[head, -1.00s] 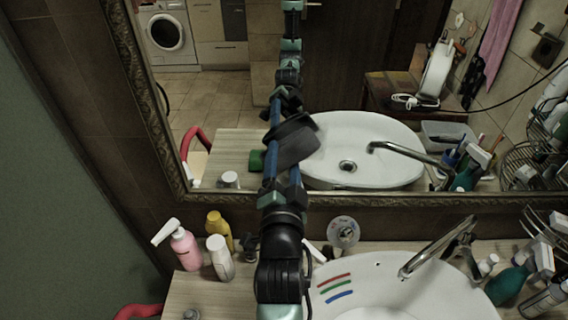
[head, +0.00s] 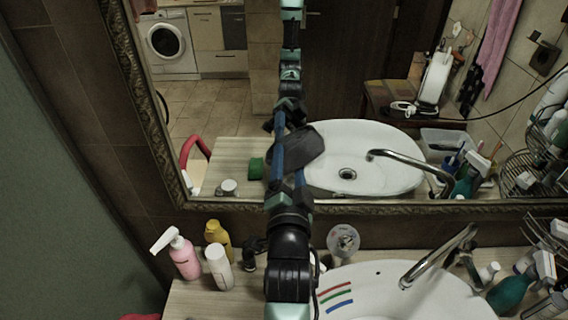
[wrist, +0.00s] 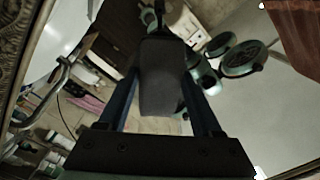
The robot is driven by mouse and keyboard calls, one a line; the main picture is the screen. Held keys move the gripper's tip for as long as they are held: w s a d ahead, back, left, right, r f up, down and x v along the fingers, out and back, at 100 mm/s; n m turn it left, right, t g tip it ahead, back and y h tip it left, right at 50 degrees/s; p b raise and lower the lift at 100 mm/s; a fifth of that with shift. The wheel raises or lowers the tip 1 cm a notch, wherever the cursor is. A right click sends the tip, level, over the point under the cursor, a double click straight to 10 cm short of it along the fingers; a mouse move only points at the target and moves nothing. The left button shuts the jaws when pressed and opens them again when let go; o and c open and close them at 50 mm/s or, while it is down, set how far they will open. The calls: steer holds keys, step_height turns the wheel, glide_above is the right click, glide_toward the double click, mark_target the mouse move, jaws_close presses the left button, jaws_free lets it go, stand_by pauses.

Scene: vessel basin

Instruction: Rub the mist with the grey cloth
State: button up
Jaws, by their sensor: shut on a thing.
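The grey cloth (head: 298,147) is a dark, flat piece in front of the mirror (head: 225,120) in the head view. My gripper (head: 282,152) has blue fingers and is shut on the cloth. In the wrist view the cloth (wrist: 162,80) sits between the two fingers, with the mirror's reflections behind it. I cannot tell whether the cloth touches the glass. I cannot make out a patch of mist on the mirror; my arm and the cloth hide part of the glass.
Below the mirror are a pink pump bottle (head: 184,257), a white bottle (head: 219,268) and a yellow bottle (head: 216,236). The white basin (head: 400,290) with coloured strokes and the metal tap (head: 437,256) stand right of my arm. Green spray bottle (head: 510,292) at far right.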

mark_target(305, 163)
steer(key=shift+d+r, duration=0.1)
steer(key=shift+d, duration=0.45)
steer(key=shift+d+f, duration=0.2)
steer(key=shift+d, duration=0.2)
steer(key=shift+d+r+b, duration=0.1)
steer(key=shift+d+b, duration=0.3)
steer(key=shift+d, duration=0.15)
steer(key=shift+a+r+p, duration=0.25)
steer(key=shift+a+p, duration=0.55)
steer(key=shift+p, duration=0.25)
steer(key=shift+a+f+p, duration=0.15)
steer(key=shift+a+p, duration=0.55)
steer(key=shift+a, duration=0.55)
